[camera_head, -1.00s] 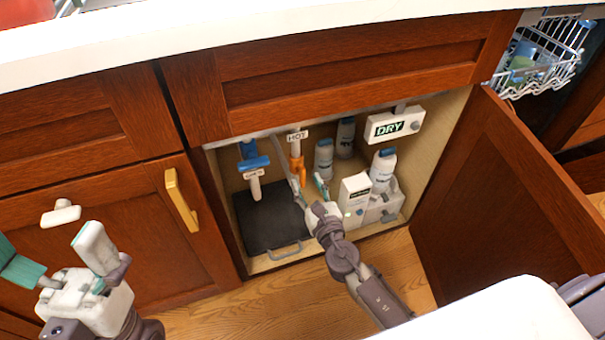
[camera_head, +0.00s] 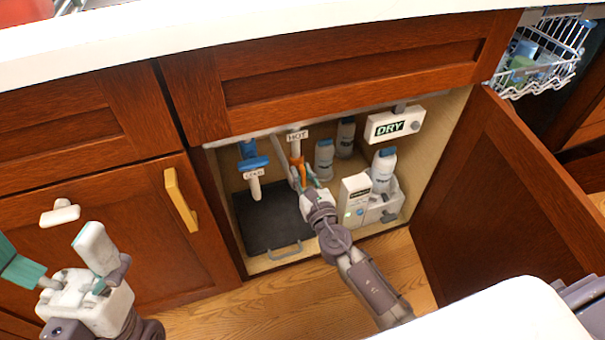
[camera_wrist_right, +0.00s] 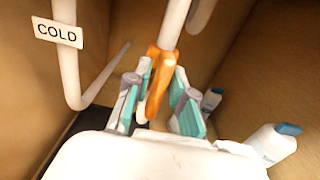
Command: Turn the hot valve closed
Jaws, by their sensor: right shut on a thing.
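The hot valve's orange handle (camera_head: 295,160) hangs below the "HOT" tag (camera_head: 297,135) inside the open cabinet. In the right wrist view the handle (camera_wrist_right: 161,72) points down between my fingers. My right gripper (camera_head: 306,179) reaches into the cabinet and is shut on the handle; it also shows in the right wrist view (camera_wrist_right: 160,92), with one teal-padded finger on each side. The exact contact is partly hidden. My left gripper (camera_head: 58,255) is open and empty in front of the closed left cabinet, far from the valve.
The blue cold valve (camera_head: 253,163) is left of the hot pipe, with its "COLD" tag (camera_wrist_right: 58,33). White bottles (camera_head: 383,170), a white box (camera_head: 354,195) and a DRY sensor unit (camera_head: 394,125) are on the right. The open door (camera_head: 500,190) bounds the right side.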

